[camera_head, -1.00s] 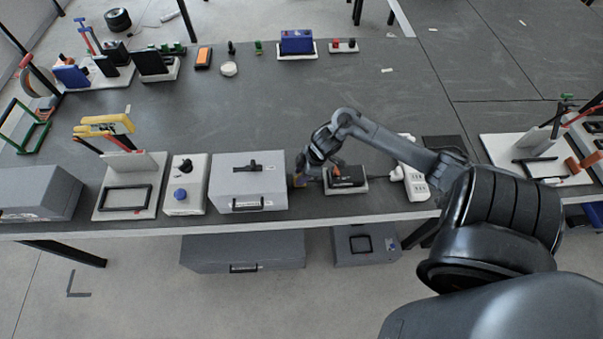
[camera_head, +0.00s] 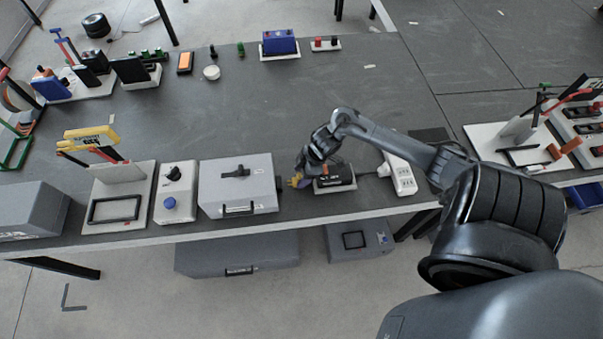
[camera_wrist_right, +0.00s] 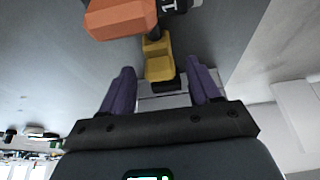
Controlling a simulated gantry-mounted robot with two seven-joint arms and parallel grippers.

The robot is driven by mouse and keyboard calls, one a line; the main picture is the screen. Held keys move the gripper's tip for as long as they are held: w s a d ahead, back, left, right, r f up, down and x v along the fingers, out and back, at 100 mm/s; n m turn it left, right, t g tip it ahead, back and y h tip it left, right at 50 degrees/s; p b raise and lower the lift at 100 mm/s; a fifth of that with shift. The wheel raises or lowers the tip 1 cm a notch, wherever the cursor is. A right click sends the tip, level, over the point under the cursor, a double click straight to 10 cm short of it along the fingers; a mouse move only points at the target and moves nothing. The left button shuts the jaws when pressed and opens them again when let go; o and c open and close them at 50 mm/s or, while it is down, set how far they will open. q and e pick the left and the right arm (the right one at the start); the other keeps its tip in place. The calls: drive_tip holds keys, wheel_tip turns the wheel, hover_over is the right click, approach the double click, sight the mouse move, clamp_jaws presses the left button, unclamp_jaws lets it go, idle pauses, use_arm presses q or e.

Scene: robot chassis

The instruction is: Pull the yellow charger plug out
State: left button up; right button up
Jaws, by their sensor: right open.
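The yellow charger plug (camera_head: 297,181) is beside the dark fitting on the right side of the grey box (camera_head: 237,184). It also shows in the right wrist view (camera_wrist_right: 158,66), with a black part at its near end. I cannot tell whether it is seated in the fitting. My right gripper (camera_head: 302,175) is just above and around the plug in the head view. In the right wrist view my right gripper (camera_wrist_right: 162,84) is open, with its two purple fingers apart on either side of the plug. My left gripper is not in view.
A black device on a white base (camera_head: 335,180) stands right of the plug, partly behind my gripper. A white power strip (camera_head: 402,175) lies further right. An orange part (camera_wrist_right: 120,19) is close in the wrist view. The bench middle (camera_head: 290,105) is clear.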

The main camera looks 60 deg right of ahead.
drive_tip(key=shift+r, duration=0.15)
drive_tip(key=p+v, duration=0.2)
drive_tip(key=v, duration=0.8)
drive_tip(key=shift+r, duration=0.25)
drive_tip(key=shift+s+d, duration=0.1)
drive_tip(key=shift+s, duration=0.05)
